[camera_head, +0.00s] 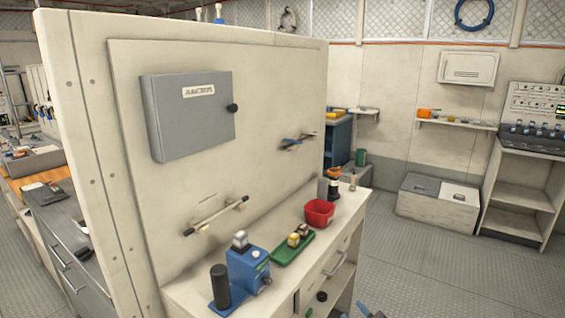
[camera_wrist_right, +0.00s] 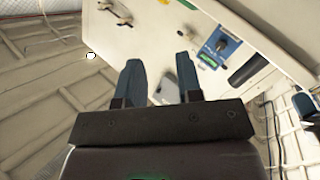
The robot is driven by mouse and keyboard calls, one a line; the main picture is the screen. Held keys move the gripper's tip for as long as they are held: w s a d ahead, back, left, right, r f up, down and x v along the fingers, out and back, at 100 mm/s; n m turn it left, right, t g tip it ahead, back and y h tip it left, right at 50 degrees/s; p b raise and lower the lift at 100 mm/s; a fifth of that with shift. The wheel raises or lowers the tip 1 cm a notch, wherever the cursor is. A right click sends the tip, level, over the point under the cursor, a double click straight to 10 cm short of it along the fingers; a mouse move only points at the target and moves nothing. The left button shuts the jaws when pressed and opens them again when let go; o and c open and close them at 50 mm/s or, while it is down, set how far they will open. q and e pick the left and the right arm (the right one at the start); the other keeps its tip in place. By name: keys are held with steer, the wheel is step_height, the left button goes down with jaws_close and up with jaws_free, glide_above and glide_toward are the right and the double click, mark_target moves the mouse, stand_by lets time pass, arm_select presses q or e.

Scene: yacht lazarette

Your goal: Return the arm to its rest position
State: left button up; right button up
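My right gripper (camera_wrist_right: 158,78) shows in the right wrist view with its two blue-grey fingers apart and nothing held between them. A pale grey object shows beyond the finger gap; I cannot tell what it is. A small blue-grey tip at the bottom edge of the head view may be part of my right gripper. My left gripper is in neither view. The arms themselves are mostly out of the head view.
A cream partition (camera_head: 90,150) carries a grey box (camera_head: 190,115) and a bar (camera_head: 215,215). The bench (camera_head: 185,296) below holds a blue device (camera_head: 248,272), black cylinder (camera_head: 220,287), green tray (camera_head: 282,257) and red bin (camera_head: 319,213). Open floor (camera_head: 440,270) lies to the right.

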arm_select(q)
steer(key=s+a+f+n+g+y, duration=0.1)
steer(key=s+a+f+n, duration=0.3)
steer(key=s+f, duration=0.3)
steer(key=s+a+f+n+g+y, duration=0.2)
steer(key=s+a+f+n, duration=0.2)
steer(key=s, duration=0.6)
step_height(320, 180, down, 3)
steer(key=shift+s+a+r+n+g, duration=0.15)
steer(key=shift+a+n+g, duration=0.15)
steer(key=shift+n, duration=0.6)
arm_select(e)
steer(key=s+d+f+m+g+h, duration=0.1)
steer(key=s+d+f+m+h, duration=0.1)
steer(key=s+f, duration=0.3)
steer(key=s+d+f+m+g+h, duration=0.2)
steer(key=s+d+f+m, duration=0.2)
steer(key=s, duration=0.7)
steer(key=s+d+f+m+g+h, duration=0.1)
steer(key=s+d+f+m+h, duration=0.1)
steer(key=s+d+f, duration=0.3)
steer(key=s+f+m, duration=0.1)
steer(key=s+f, duration=0.1)
steer(key=s, duration=0.2)
steer(key=shift+d+m+g, duration=0.25)
steer(key=shift+m+g, duration=0.15)
